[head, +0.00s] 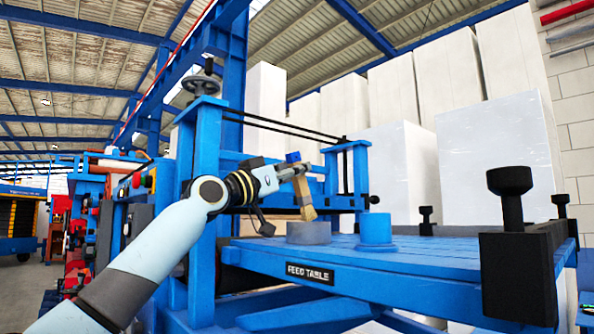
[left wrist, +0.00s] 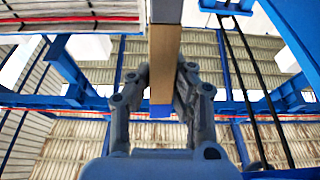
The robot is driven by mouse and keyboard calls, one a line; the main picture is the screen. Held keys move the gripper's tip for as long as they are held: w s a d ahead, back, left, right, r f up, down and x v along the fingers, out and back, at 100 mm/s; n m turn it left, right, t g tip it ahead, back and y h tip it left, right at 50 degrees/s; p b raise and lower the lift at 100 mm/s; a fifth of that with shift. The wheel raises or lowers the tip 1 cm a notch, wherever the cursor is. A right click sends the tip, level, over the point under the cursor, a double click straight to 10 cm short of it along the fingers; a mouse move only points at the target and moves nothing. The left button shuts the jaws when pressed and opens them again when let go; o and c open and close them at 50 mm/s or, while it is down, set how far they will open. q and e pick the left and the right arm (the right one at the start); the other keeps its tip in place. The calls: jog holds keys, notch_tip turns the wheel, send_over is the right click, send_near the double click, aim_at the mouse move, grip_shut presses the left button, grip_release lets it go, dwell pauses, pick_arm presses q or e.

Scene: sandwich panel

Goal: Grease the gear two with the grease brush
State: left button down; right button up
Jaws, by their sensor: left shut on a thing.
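My left gripper (head: 297,172) is shut on the grease brush (head: 306,198), a flat tan stick with a blue upper end that points down. Its pale lower tip (head: 308,214) is just above or in front of a grey round tub-like thing (head: 308,233) on the feed table; I cannot tell whether they touch. In the left wrist view the fingers (left wrist: 160,85) close on both sides of the tan brush (left wrist: 165,65), with its blue end (left wrist: 160,111) between them. I cannot make out gear two for certain. My right gripper is not in view.
The blue feed table (head: 440,262) carries a short blue cylinder (head: 375,231) right of the grey thing. Black clamps stand at the table's right, the largest (head: 517,275) near the front. A blue machine frame (head: 204,190) rises behind my left arm. Large white blocks (head: 497,170) stand behind.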

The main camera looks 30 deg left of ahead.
pick_arm(q)
jog(key=shift+f+b, duration=0.35)
dwell(1.3)
jog(key=shift+r+p, duration=2.5)
jog(key=shift+r, duration=1.15)
jog(key=shift+f, duration=0.15)
